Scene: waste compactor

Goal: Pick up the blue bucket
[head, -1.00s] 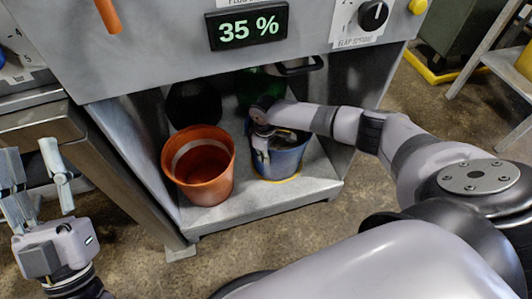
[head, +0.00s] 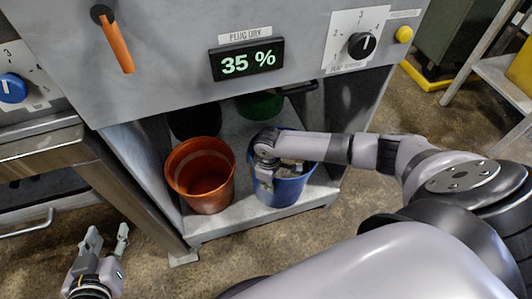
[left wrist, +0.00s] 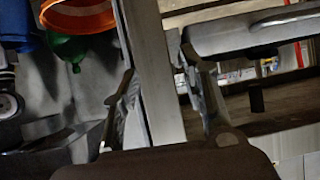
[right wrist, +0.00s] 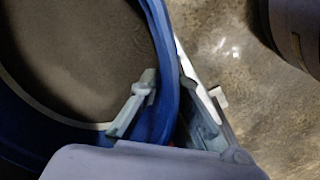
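The blue bucket (head: 292,188) is upright at the right side of the compactor's lower bay, near the shelf's front edge. I cannot tell whether its base touches the shelf. My left gripper (head: 107,240) is at the lower left, away from the buckets. The left wrist view shows its fingers (left wrist: 160,75) apart and empty.
An orange bucket (head: 205,192) stands just left of the blue one. A black bucket (head: 195,122) and a green one (head: 260,106) are behind. The compactor's panel (head: 300,50) overhangs the bay; its display reads 35 %. A metal table (head: 40,145) stands at left.

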